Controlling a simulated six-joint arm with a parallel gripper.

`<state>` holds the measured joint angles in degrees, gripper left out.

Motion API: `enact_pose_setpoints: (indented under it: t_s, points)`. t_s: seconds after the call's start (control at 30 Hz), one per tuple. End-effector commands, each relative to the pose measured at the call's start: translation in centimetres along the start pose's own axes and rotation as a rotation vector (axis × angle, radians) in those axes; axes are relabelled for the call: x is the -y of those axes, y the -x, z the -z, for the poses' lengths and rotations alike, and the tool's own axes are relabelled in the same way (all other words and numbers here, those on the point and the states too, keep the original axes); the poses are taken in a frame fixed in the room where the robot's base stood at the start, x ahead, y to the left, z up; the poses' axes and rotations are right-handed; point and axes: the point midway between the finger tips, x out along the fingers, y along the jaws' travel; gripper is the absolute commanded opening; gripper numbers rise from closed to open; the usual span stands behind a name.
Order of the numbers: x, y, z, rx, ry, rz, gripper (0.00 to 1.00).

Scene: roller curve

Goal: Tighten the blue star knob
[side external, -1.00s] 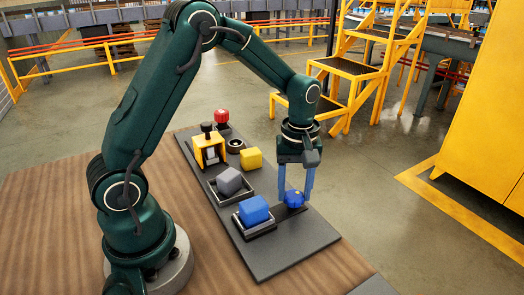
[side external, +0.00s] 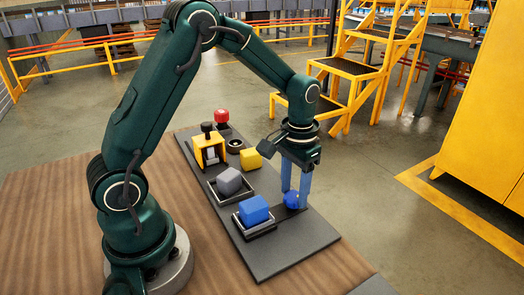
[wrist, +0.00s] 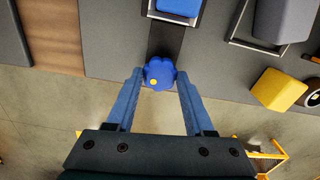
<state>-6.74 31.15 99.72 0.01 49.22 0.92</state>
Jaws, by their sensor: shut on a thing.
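The blue star knob (side external: 292,201) sits on the dark board, to the right of the blue cube in the side view. In the wrist view the knob (wrist: 160,71) shows its lobed edge and a yellow dot near its lower left. My gripper (side external: 294,194) points down at it, with one blue finger on each side. In the wrist view my gripper (wrist: 160,74) has its fingertips against the knob's left and right sides. The knob's underside and any thread are hidden.
The blue cube (side external: 253,208) and grey cube (side external: 229,181) sit in trays close by. A yellow block (side external: 250,158), a yellow bracket (side external: 209,150) and a red button (side external: 221,116) stand farther back on the board (side external: 283,248). The board's front end is clear.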

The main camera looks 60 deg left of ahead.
Motion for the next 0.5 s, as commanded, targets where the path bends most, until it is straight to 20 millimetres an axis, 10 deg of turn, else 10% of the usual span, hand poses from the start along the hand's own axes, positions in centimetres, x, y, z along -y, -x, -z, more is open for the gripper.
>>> enact_pose_setpoints:
  t_s: [0.5]
  points:
    - [0.01, 0.19, 0.16, -0.007, -0.471, 0.001, 0.0]
